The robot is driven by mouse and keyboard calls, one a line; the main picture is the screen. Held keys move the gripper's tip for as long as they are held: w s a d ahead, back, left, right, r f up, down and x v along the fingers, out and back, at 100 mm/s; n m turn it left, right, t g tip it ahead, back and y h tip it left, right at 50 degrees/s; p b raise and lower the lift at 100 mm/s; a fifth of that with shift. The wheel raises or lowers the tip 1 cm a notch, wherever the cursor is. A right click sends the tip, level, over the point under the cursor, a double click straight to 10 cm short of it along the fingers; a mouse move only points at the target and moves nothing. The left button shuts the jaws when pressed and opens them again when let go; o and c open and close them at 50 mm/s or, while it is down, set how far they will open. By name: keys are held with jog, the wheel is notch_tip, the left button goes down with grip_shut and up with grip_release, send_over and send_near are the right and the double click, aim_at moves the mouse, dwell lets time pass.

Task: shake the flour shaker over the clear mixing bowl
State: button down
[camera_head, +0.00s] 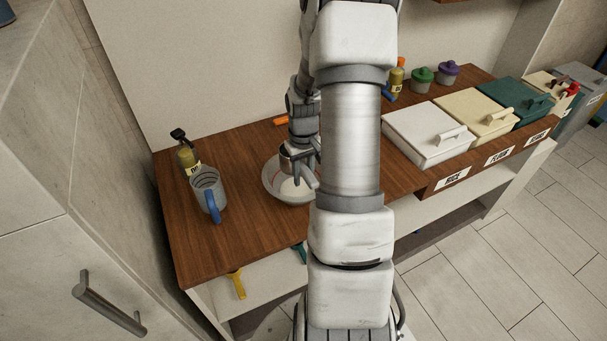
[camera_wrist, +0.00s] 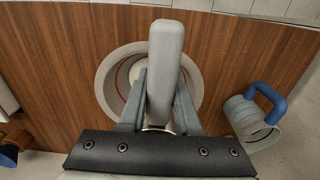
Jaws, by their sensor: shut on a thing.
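The mixing bowl (camera_head: 271,185) is a pale round bowl with a red line inside, standing on the wooden counter. It also shows in the wrist view (camera_wrist: 108,87), below my gripper. My gripper (camera_head: 304,165) is over the bowl, shut on the grey flour shaker (camera_wrist: 166,62). In the wrist view, the shaker's long rounded grey handle runs between the fingers. The shaker's lower part is mostly hidden by the fingers and wrist. I cannot see whether flour is falling. My arm hides part of the bowl's right side in the head view.
A grey jug with a blue handle (camera_head: 207,190) and a bottle with a dark top (camera_head: 187,155) stand left of the bowl. White (camera_head: 420,130), cream and green lidded bins stand at right. Small lidded jars (camera_head: 422,78) are behind. Counter in front of the jug is clear.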

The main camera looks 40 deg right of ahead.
aim_at(303, 167)
jog(key=shift+r, duration=0.1)
notch_tip(303, 167, up, 6)
jog(key=p, duration=0.4)
jog(key=shift+a, duration=0.1)
dwell(0.5)
jog(key=w+a+n, duration=0.1)
jog(key=w+a, duration=0.1)
jog(key=a, duration=1)
jog(key=w+a+n, duration=0.1)
jog(key=w+a, duration=0.2)
jog(key=a, duration=0.9)
jog(key=shift+w+r+n, duration=0.3)
jog(key=shift+r+n, duration=0.05)
jog(key=shift+n, duration=0.05)
jog(key=shift+d, duration=0.1)
